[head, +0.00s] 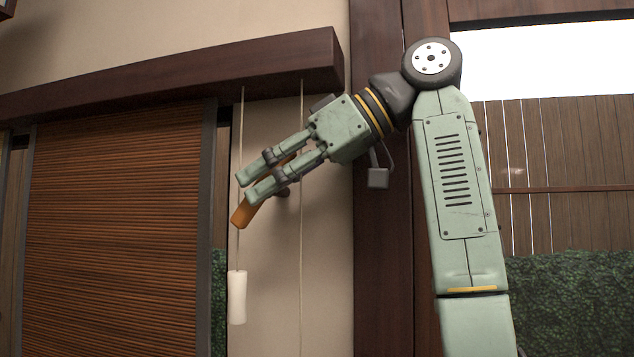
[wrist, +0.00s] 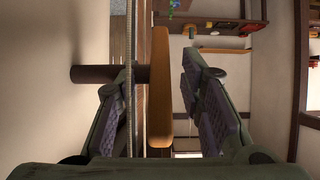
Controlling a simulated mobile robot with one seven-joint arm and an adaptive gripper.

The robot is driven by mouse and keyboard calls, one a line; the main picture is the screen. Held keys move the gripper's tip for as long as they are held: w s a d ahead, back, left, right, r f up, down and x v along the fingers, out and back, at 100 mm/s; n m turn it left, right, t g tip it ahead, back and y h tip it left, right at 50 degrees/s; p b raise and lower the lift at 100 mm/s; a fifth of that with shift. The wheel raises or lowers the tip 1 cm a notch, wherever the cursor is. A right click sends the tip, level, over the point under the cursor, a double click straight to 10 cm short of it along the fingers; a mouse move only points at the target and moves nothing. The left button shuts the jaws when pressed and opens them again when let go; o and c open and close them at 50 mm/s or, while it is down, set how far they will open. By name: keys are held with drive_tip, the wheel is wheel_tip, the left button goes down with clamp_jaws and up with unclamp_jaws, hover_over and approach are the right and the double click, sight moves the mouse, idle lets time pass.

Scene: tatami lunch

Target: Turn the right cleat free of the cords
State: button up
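The cleat, an orange-brown wooden bar, is on a dark peg (head: 283,193) at the wall. In the head view the cleat's lower end (head: 240,214) shows below my gripper (head: 247,187), whose fingers hide part of the rest. In the wrist view the cleat (wrist: 160,85) stands lengthwise between my two fingers, with gaps on both sides, so my gripper is open around it. The peg (wrist: 95,74) reaches in from the left. A pale cord (wrist: 129,60) runs close beside the cleat, by the left finger. I cannot tell whether it touches the cleat.
A left cord (head: 242,125) hangs from the dark beam (head: 200,70), with a white cylinder (head: 237,297) below. A right cord (head: 301,260) hangs behind my gripper. A slatted brown blind (head: 115,230) is left; a dark post (head: 375,290) is right. Shelves (wrist: 215,25) show in the wrist view.

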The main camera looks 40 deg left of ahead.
drive_tip(key=w+d, duration=0.2)
drive_tip(key=d, duration=0.1)
drive_tip(key=w+d, duration=0.1)
drive_tip(key=d, duration=0.3)
drive_tip(key=w+d, duration=0.2)
drive_tip(key=d, duration=0.1)
drive_tip(key=shift+w+d, duration=0.2)
drive_tip(key=shift+w, duration=0.15)
drive_tip(key=shift+o, duration=0.4)
drive_tip(key=shift+a, duration=0.1)
